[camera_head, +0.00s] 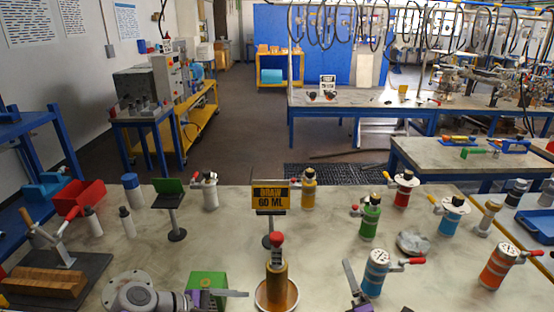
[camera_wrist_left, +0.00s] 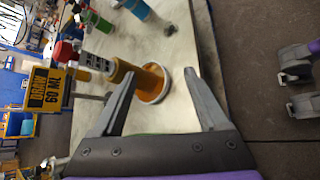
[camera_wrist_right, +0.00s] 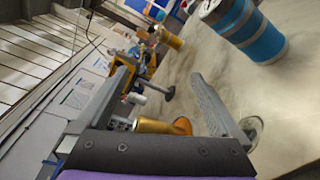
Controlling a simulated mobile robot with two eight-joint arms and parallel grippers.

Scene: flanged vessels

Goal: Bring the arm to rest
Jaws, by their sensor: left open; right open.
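My left gripper (camera_head: 222,297) is at the front edge of the table, left of an amber vessel with a red knob (camera_head: 277,270). In the left wrist view its jaws (camera_wrist_left: 157,73) are spread and empty. The amber vessel (camera_wrist_left: 118,72) and a round dish of amber liquid (camera_wrist_left: 155,90) show beyond them. My right gripper (camera_head: 357,285) is low in the head view, beside a blue banded vessel (camera_head: 374,275). In the right wrist view its jaws (camera_wrist_right: 159,75) are spread with nothing held. The blue vessel (camera_wrist_right: 245,28) stands apart from them.
The sign "DRAW 60 ML" (camera_head: 270,196) stands behind the amber vessel. Green (camera_head: 370,218), red and orange (camera_head: 499,264) vessels stand to the right, near a grey stone-like lump (camera_head: 413,243). A red bin (camera_head: 80,198) and lever press (camera_head: 60,245) are at left. The table's middle-left is bare.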

